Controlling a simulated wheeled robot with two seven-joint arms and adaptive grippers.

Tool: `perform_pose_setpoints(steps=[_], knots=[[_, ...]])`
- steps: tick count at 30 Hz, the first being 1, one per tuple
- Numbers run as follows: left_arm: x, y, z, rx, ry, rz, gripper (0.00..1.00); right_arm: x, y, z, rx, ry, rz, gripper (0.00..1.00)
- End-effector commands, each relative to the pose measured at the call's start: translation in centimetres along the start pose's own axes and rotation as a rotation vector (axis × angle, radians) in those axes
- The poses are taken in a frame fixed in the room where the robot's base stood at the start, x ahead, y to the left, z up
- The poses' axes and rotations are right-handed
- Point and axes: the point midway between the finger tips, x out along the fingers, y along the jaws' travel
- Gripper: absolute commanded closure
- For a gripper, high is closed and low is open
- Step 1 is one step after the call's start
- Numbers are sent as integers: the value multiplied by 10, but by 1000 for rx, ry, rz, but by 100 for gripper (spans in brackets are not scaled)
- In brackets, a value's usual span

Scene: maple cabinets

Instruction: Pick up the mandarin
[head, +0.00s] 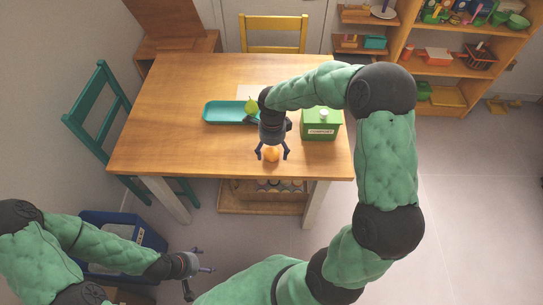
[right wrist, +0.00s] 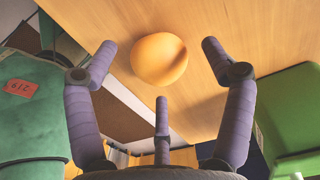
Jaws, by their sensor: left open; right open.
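The mandarin (head: 271,154) is a small orange ball on the wooden table (head: 165,120), near its front edge. It also shows in the right wrist view (right wrist: 159,59), ahead of the spread fingers. My right gripper (head: 272,155) is open above and around the mandarin in the head view; the fingers show no clear contact with it. In the right wrist view my right gripper (right wrist: 158,70) has its fingers apart, with the mandarin between and beyond the tips. My left gripper (head: 204,262) is open and empty, low at the left, away from the table.
A green box (head: 320,127) stands just right of the mandarin. A teal tray (head: 222,112) with a green pear (head: 251,106) lies behind to the left. A teal chair (head: 100,120) and a yellow chair (head: 274,33) stand at the table. The table's left front is clear.

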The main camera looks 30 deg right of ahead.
Motion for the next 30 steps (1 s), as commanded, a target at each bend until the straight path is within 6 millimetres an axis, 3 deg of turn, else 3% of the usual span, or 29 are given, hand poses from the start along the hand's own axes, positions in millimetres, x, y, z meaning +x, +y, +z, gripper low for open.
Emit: perform_pose_setpoints(steps=[3, 10, 11, 17, 18, 30], knots=[[7, -2, 0, 0, 0, 0, 24, 15, 0, 1, 0, 0, 2, 18], [6, -2, 0, 0, 0, 0, 24, 15, 0, 1, 0, -1, 0, 18], [6, -2, 0, 0, 0, 0, 24, 15, 0, 1, 0, -1, 0, 23], [6, -2, 0, 0, 0, 0, 24, 15, 0, 1, 0, -1, 0, 80], [6, -2, 0, 0, 0, 0, 24, 15, 0, 1, 0, -1, 0, 82], [4, -1, 0, 0, 0, 0, 24, 9, 0, 1, 0, 0, -1, 83]])
